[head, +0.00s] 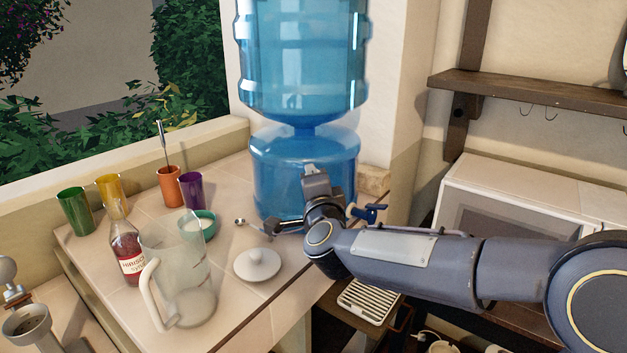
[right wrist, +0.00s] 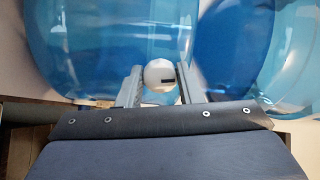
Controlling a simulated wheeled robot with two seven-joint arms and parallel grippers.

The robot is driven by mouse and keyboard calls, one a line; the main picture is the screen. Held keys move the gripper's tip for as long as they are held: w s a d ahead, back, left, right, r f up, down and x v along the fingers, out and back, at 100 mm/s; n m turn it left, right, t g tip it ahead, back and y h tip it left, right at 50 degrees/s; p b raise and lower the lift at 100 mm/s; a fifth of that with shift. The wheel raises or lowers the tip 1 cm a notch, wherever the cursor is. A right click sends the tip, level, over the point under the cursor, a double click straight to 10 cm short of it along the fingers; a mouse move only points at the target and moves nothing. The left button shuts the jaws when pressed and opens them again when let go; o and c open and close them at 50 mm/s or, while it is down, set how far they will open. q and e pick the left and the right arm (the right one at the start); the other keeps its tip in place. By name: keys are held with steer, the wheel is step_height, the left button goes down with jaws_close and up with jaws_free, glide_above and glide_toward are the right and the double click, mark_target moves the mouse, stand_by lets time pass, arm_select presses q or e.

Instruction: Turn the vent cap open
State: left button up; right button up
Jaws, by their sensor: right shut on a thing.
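The vent cap (right wrist: 160,72) is a small round white cap with a dark slot-like mark, seen in the right wrist view against the blue water dispenser. My right gripper (right wrist: 160,88) has one finger on each side of the cap and is shut on it. In the head view my right gripper (head: 278,228) is at the front of the dispenser's lower tank (head: 280,170), and the cap is hidden there. A blue tap (head: 368,212) shows just right of my wrist. My left gripper is not in view.
A glass pitcher (head: 185,275), a white lid (head: 257,264), a red syrup bottle (head: 127,250) and several coloured cups stand on the tiled counter left of my arm. A slatted drip tray (head: 370,300) lies below my forearm. A wooden shelf (head: 540,90) is at the right.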

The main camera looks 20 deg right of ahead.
steer(key=shift+f, duration=0.1)
stand_by(0.3)
steer(key=o, duration=0.9)
steer(key=shift+o, duration=0.2)
steer(key=s+a, duration=0.1)
steer(key=s, duration=0.7)
steer(key=shift+b, duration=0.45)
steer(key=s+d+f+n+g+y, duration=0.2)
steer(key=s+f+n+g, duration=0.4)
steer(key=s+f, duration=0.4)
steer(key=s+d+f+n+g+y, duration=0.3)
steer(key=s+f+n+g, duration=0.3)
steer(key=s, duration=1.1)
step_height(320, 180, down, 4)
steer(key=n+y, duration=0.1)
steer(key=n, duration=0.2)
steer(key=shift+s+r+n, duration=0.15)
steer(key=shift+s+n, duration=0.05)
steer(key=shift+n, duration=0.1)
